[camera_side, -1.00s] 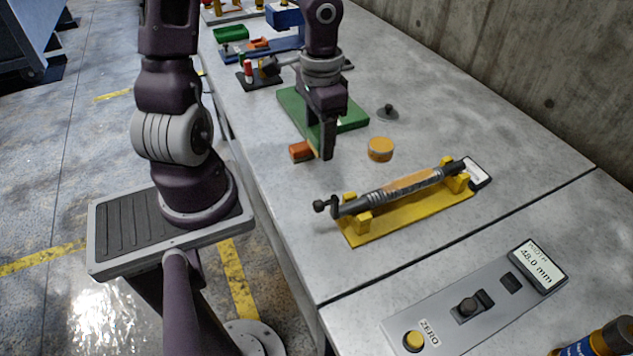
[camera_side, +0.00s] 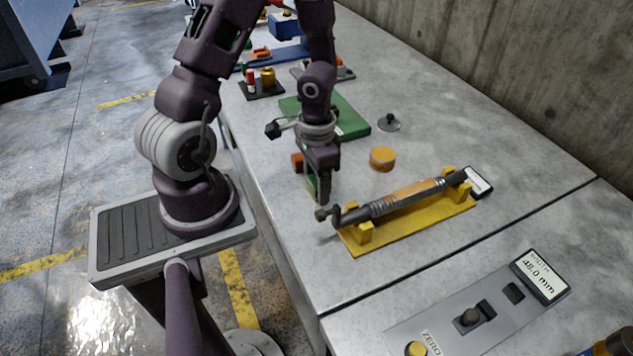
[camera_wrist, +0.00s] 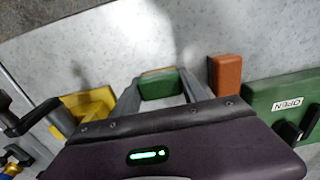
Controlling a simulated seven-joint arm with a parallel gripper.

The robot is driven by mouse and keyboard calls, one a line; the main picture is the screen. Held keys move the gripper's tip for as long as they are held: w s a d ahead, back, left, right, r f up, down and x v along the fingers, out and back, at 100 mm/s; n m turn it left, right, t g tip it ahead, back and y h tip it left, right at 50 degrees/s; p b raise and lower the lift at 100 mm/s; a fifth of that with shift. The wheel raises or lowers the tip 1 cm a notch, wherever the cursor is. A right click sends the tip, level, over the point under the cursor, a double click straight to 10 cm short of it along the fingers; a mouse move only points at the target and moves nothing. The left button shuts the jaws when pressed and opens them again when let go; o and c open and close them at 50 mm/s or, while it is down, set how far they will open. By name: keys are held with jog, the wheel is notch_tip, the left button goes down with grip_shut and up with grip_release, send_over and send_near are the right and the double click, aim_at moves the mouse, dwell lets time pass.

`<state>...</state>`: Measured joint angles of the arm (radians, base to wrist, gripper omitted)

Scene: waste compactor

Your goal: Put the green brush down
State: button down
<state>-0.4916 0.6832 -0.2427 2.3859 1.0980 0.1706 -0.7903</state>
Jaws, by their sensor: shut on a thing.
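The green brush (camera_wrist: 160,88), a green block with a tan strip along its far edge, sits between the two fingers of my gripper (camera_wrist: 161,90) in the wrist view. My gripper (camera_side: 318,192) is shut on it. In the side view only a sliver of the green brush (camera_side: 311,184) shows beside the fingers, low over the bench. I cannot tell whether it touches the bench top.
A brown-orange block (camera_side: 296,160) lies close behind my gripper. The green plate (camera_side: 355,122) is farther back. A yellow cradle (camera_side: 430,222) with a grey rod tool (camera_side: 405,194) is close in front and right. An orange round tin (camera_side: 382,158) stands right.

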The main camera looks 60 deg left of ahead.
jog(key=shift+s+f, duration=0.15)
jog(key=shift+f, duration=0.35)
jog(key=shift+a, duration=0.1)
jog(key=c, duration=0.6)
grip_release()
notch_tip(320, 180, up, 13)
jog(key=s+d+r+t, duration=0.1)
jog(key=s+d+r, duration=0.1)
jog(key=r, duration=0.3)
jog(key=s+d+r+t, duration=0.2)
jog(key=s+d+r, duration=0.1)
jog(key=d+r, duration=0.1)
jog(key=s+d+r+t, duration=0.2)
jog(key=s+d+r, duration=0.1)
jog(key=r, duration=0.3)
jog(key=shift+s+d, duration=0.2)
jog(key=shift+d, duration=0.3)
